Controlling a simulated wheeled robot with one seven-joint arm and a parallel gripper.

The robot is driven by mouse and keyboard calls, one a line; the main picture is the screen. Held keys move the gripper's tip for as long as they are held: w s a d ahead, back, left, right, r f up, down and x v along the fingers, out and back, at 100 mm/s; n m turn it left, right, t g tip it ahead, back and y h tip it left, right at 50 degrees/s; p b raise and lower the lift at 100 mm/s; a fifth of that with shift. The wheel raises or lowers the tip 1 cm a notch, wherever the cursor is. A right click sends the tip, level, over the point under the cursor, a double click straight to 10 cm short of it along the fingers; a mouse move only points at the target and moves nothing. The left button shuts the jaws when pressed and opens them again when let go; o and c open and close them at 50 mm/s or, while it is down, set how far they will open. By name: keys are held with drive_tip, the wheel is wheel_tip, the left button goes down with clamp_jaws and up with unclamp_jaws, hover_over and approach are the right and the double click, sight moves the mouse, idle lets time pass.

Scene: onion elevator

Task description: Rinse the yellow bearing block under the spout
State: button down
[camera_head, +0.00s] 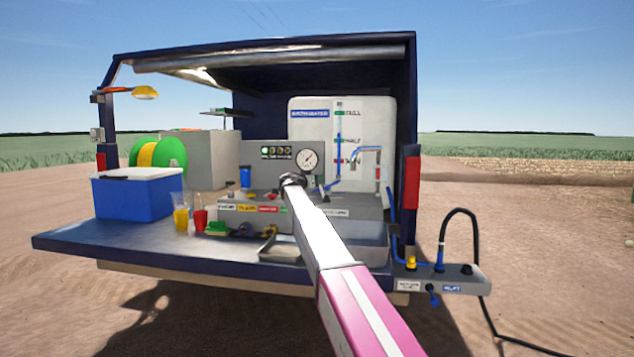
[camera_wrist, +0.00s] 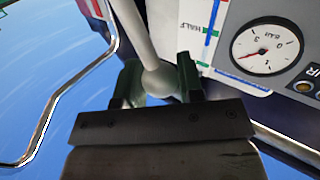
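I cannot make out the yellow bearing block for certain; a small green and yellow item (camera_head: 216,229) lies on the tailgate, too small to identify. The metal spout (camera_head: 366,150) curves at the right of the bench, above a grey basin (camera_head: 372,231) partly hidden by my arm. In the wrist view, the dark fingers of my gripper (camera_wrist: 160,84) sit on both sides of a pale ball knob (camera_wrist: 161,78) at the end of a grey lever (camera_wrist: 137,30). The ball fills the gap between the fingers. In the head view, my gripper (camera_head: 292,180) is small, in front of the gauge panel.
A pressure gauge (camera_head: 307,159) and a white water tank (camera_head: 315,135) stand behind. A blue cooler (camera_head: 137,195), a yellow cup (camera_head: 181,219), a red cup (camera_head: 200,219) and a metal tray (camera_head: 279,247) stand on the tailgate (camera_head: 100,238). A side shelf (camera_head: 465,283) with hoses juts out right.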

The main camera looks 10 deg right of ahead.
drive_tip(key=shift+s+d+r+m+g+y, duration=0.15)
drive_tip(key=shift+d+m+g+y, duration=0.05)
drive_tip(key=shift+d+m, duration=0.2)
drive_tip(key=shift+s+d+r+m+g+y, duration=0.1)
drive_tip(key=shift+d+r+m+g+y, duration=0.1)
drive_tip(key=shift+d+m, duration=0.15)
drive_tip(key=shift+f, duration=0.1)
drive_tip(key=c, duration=0.8)
unclamp_jaws()
drive_tip(key=shift+o, duration=0.2)
drive_tip(key=shift+a, duration=0.15)
drive_tip(key=f+v, duration=0.1)
drive_tip(key=v, duration=0.9)
drive_tip(key=shift+s+a+r, duration=0.2)
drive_tip(key=shift+s+r, duration=0.1)
drive_tip(key=shift+r, duration=0.2)
